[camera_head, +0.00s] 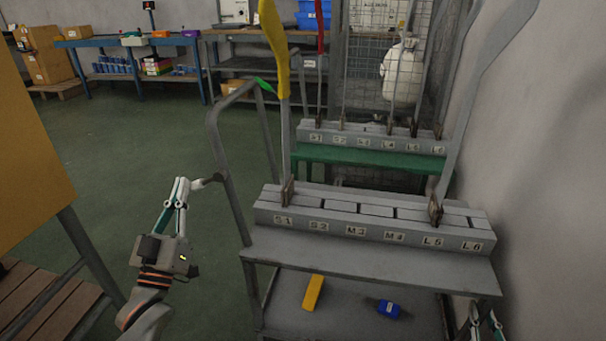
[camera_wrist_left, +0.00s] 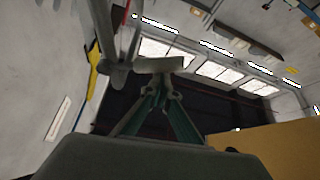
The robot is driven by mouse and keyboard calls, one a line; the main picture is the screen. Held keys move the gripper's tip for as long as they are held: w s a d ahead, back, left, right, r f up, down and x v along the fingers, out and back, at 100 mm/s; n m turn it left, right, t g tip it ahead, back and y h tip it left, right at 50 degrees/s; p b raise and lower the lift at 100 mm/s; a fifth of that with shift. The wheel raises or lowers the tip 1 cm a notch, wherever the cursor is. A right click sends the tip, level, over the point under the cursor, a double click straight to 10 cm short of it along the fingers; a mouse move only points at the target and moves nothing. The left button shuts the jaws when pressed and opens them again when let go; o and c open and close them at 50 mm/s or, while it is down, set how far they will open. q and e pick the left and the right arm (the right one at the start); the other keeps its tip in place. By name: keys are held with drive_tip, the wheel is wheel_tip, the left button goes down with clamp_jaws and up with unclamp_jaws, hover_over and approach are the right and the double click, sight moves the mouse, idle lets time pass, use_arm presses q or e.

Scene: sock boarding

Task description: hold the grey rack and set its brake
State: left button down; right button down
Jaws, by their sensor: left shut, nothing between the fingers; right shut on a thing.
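The grey rack (camera_head: 370,262) stands in front of me, with a slotted block labelled S1 to L6 on its top shelf. Its tubular handle frame (camera_head: 228,190) rises at the left. A short grey lever-like piece (camera_head: 205,182) sticks out from that frame towards my left gripper; it also shows in the left wrist view (camera_wrist_left: 158,65). My left gripper (camera_head: 181,182) is shut and empty, with its fingertips close to this piece; I cannot tell whether they touch. My right gripper (camera_head: 485,322) is shut at the rack's lower right edge, partly cut off; its grip point is hidden.
A yellow sock (camera_head: 275,45) covers the left form on the grey rack. A yellow block (camera_head: 313,292) and a blue item (camera_head: 388,308) lie on the lower shelf. A green rack (camera_head: 375,160) stands close behind. A wall closes the right side; the left floor is open.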

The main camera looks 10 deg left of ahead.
use_arm(q)
drive_tip(key=shift+d+f, duration=0.1)
drive_tip(key=shift+f, duration=0.5)
wheel_tip(320, 180, up, 4)
drive_tip(key=a, duration=0.2)
drive_tip(key=d+r+v, duration=0.1)
drive_tip(key=v, duration=0.9)
drive_tip(key=shift+s+d+r, duration=0.2)
drive_tip(key=shift+s+d, duration=0.1)
drive_tip(key=shift+s, duration=0.15)
use_arm(e)
drive_tip(key=c, duration=1.8)
unclamp_jaws()
drive_tip(key=shift+c, duration=0.2)
